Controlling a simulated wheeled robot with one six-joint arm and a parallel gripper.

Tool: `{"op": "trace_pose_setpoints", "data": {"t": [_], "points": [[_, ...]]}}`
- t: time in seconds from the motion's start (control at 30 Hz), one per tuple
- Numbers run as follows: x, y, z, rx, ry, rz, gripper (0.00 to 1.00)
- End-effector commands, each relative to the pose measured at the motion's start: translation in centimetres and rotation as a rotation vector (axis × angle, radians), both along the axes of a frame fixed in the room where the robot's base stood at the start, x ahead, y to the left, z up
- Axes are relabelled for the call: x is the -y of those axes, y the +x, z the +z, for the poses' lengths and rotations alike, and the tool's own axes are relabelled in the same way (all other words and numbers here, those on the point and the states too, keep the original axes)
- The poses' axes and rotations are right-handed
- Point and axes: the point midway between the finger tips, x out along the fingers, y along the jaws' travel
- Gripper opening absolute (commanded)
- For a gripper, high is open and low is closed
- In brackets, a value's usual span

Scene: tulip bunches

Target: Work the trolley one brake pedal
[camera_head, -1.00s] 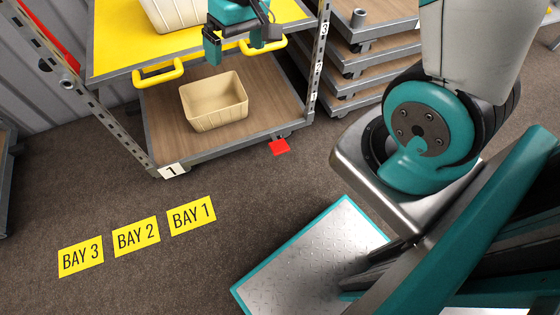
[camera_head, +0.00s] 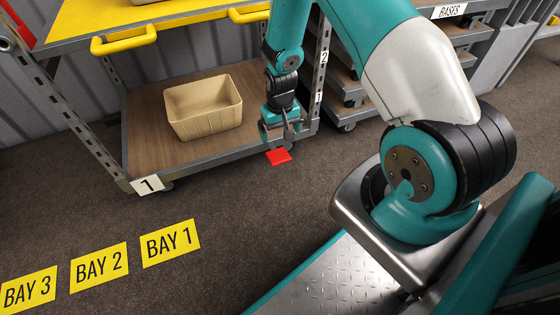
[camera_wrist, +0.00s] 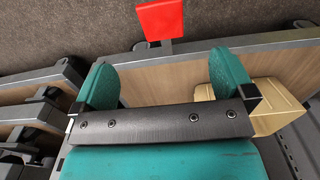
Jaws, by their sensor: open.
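Trolley one (camera_head: 146,186) carries the number 1 plate on its lower front corner and has a wooden lower deck. Its red brake pedal (camera_head: 278,157) sticks out low at the deck's right front edge. The pedal also shows at the top of the wrist view (camera_wrist: 160,19), beyond the fingertips and a little left of the middle between them. My gripper (camera_head: 280,131) is open and empty, just above the pedal in the head view. Its two teal fingers show in the wrist view (camera_wrist: 164,82), apart from the pedal. Whether the pedal is up or down I cannot tell.
A beige bin (camera_head: 205,108) stands on the lower deck. Yellow handles (camera_head: 124,40) jut from the upper deck. Stacked bases (camera_head: 345,100) stand right of the trolley. The floor in front, with yellow bay labels (camera_head: 171,243), is clear.

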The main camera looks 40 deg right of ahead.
Motion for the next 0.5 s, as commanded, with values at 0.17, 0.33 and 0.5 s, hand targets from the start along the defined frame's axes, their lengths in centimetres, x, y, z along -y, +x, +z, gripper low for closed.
{"op": "trace_pose_setpoints", "data": {"t": [0.17, 0.33, 0.5], "points": [[0.0, -0.1, -5.0, -0.002, 0.001, 0.001, 1.0], [0.0, 0.0, -8.7, -0.001, 0.0, 0.001, 1.0], [0.0, 0.0, -11.3, -0.001, 0.001, 0.001, 1.0]]}}
